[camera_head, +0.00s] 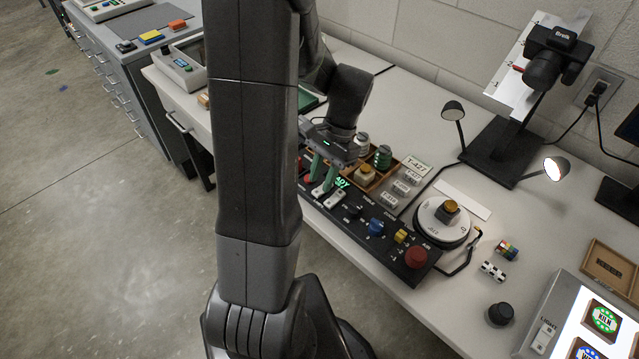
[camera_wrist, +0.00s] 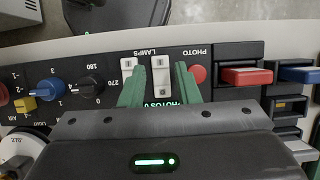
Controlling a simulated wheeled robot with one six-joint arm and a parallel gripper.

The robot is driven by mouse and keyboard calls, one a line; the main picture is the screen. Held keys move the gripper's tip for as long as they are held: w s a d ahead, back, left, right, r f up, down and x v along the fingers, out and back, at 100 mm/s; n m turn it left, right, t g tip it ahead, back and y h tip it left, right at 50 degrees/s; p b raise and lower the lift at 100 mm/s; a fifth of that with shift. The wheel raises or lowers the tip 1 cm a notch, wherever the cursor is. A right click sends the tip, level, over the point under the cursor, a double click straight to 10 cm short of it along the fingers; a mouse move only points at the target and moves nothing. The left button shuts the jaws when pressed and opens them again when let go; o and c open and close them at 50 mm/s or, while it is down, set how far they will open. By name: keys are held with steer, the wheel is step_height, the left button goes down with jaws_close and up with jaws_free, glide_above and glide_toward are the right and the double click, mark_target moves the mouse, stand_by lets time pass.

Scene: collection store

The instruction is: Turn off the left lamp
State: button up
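Two small desk lamps stand at the back. The left lamp (camera_head: 452,110) has a grey head that looks unlit; the right lamp (camera_head: 556,168) glows bright white. The black control panel has two white rocker switches under an upside-down LAMPS label in the wrist view: one (camera_wrist: 161,75) between my fingers, the other (camera_wrist: 128,66) beside the fingertip at left. My gripper (camera_wrist: 159,70) has green fingers spread apart with nothing held. In the head view my gripper (camera_head: 325,168) is low over the panel's switches. I cannot tell whether a finger touches a switch.
Beside the switches are a red PHOTO button (camera_wrist: 198,74) and black and blue knobs (camera_wrist: 52,89). A turntable (camera_head: 443,222) stands right of the panel, with a camera on a stand (camera_head: 548,65) behind. A lit light box (camera_head: 545,325) is at lower right.

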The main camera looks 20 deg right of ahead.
steer(key=shift+x, duration=1.15)
